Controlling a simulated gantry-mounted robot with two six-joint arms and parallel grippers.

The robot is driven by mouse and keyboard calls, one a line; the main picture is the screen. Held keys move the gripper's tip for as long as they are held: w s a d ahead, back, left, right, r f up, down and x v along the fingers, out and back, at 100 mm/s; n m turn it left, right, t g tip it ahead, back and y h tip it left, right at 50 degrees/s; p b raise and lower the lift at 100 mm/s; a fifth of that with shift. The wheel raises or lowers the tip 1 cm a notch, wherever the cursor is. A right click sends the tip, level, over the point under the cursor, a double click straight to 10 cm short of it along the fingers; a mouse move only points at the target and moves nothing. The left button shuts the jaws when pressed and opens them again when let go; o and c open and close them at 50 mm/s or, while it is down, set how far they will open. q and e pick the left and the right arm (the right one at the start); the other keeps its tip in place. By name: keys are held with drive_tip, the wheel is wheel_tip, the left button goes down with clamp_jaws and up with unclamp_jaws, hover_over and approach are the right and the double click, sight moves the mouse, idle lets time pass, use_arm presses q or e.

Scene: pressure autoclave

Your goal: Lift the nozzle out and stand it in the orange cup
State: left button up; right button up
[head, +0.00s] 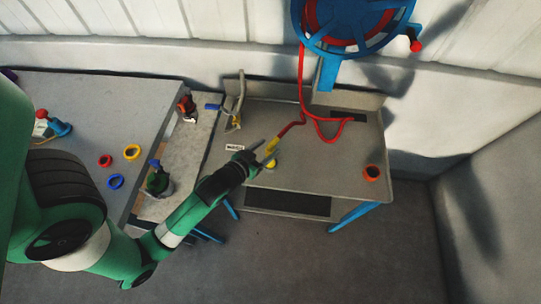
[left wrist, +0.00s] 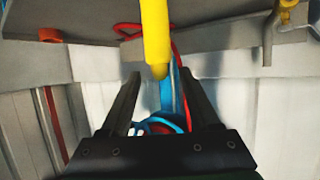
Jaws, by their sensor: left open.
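The nozzle (head: 271,147) is a yellow piece at the end of a red hose, over the middle of the grey bench. In the left wrist view the yellow nozzle (left wrist: 156,35) comes down from the top, its rounded end near the gap between my fingertips. My left gripper (head: 262,155) is open beside the nozzle; both dark fingers (left wrist: 163,80) stand apart with nothing clasped. The orange cup (head: 372,172) stands at the bench's right front; it also shows at the upper left of the left wrist view (left wrist: 50,34). My right gripper is not in view.
A blue hose reel (head: 347,22) hangs above the grey bench (head: 320,180), its red hose (head: 302,85) looping down. A grey curved pipe (head: 241,95) stands at the bench's back left. A side table (head: 90,110) holds coloured rings. Bench space before the cup is clear.

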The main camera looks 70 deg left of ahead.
use_arm(q)
drive_tip(key=x, duration=0.2)
drive_tip(key=shift+w+a+f, duration=0.1)
drive_tip(key=shift+w+a, duration=0.05)
drive_tip(key=shift+w, duration=0.05)
clamp_jaws()
idle(1.2)
